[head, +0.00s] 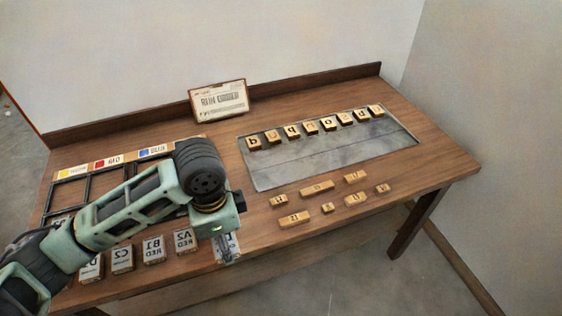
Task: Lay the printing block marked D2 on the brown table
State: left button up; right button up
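A row of pale printing blocks with dark print stands along the front left edge of the brown table (330,235). The leftmost block (92,268) is partly covered by my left arm, and its marking is too hidden to read surely as D2. Beside it are blocks that seem marked C2 (122,258), B1 (154,250) and A2 (185,240). My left gripper (228,258) points down at the right end of this row, in front of another pale block (234,241) with its marking hidden. Whether its fingers hold that block is unclear. My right gripper is out of view.
A dark divided frame (71,191) with yellow, red and blue labels lies at the left, partly behind my arm. A grey metal tray (330,158) holds several wooden letter blocks at its back edge. Loose wooden pieces (317,187) lie before it. A sign (219,99) stands behind.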

pick_arm(q)
jog(key=shift+s+d, duration=0.3)
jog(key=shift+w+a+f, duration=0.2)
jog(key=shift+w+a, duration=0.05)
jog(key=w+a+f, duration=0.1)
jog(key=w+f, duration=0.1)
jog(key=w, duration=0.1)
jog(key=w+a+f+p, duration=0.1)
jog(key=w+a+f, duration=0.1)
jog(key=w, duration=0.1)
jog(key=w+a+f, duration=0.2)
jog(key=w, duration=0.2)
jog(key=shift+f, duration=0.3)
jog(key=shift+f+p, duration=0.25)
jog(key=shift+p, duration=0.05)
notch_tip(320, 180, down, 3)
jog(key=shift+f+p, duration=0.15)
jog(key=shift+p, duration=0.25)
jog(key=shift+f, duration=0.2)
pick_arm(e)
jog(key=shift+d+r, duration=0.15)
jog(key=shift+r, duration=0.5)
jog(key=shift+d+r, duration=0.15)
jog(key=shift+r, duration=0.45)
pick_arm(q)
jog(key=shift+f, duration=0.15)
